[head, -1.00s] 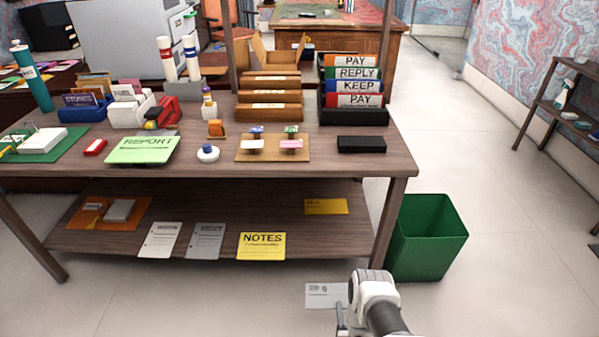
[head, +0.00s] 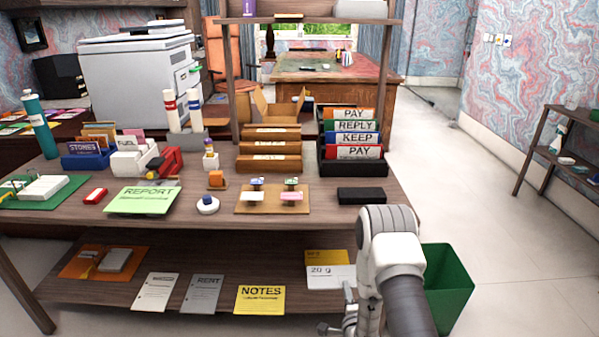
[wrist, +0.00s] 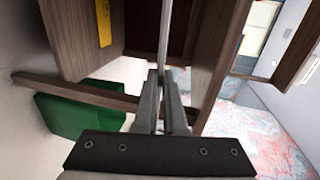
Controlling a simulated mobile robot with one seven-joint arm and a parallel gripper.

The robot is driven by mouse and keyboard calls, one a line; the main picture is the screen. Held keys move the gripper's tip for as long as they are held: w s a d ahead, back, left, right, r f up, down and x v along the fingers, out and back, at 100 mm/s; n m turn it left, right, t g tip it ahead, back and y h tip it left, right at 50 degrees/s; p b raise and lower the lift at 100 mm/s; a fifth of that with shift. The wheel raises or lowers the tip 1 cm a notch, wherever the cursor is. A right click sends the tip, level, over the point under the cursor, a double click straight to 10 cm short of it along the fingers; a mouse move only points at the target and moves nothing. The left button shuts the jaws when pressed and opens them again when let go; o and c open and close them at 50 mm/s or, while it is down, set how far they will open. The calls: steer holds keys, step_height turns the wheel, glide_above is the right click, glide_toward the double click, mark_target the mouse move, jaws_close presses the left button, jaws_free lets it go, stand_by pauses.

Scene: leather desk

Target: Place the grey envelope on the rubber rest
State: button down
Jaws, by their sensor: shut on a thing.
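My gripper (head: 348,300) is shut on a light grey envelope (head: 328,277) marked "20 g". In the head view the envelope is upright, face towards me, in front of the lower shelf and partly covering a yellow card. The wrist view shows the envelope (wrist: 165,35) edge-on as a thin strip between the two fingers (wrist: 162,85). A flat black block (head: 361,195), which looks like the rubber rest, lies on the desk top near its right front corner. Its top is bare. My gripper is below it and nearer to me.
The black file rack (head: 352,168) stands behind the block, and a wooden board with stamps (head: 272,207) is to its left. The desk's front edge (head: 200,229) lies above my gripper. A green bin (head: 448,285) stands right of my arm.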

steer(key=s+r+p, duration=0.2)
steer(key=r+p, duration=0.6)
steer(key=r, duration=0.8)
steer(key=s+r+p, duration=0.2)
steer(key=r+p, duration=0.5)
steer(key=r, duration=0.8)
steer(key=shift+s+d+r+p, duration=0.25)
steer(key=shift+d+r+p, duration=0.05)
steer(key=shift+r+p, duration=0.1)
steer(key=shift+f, duration=0.15)
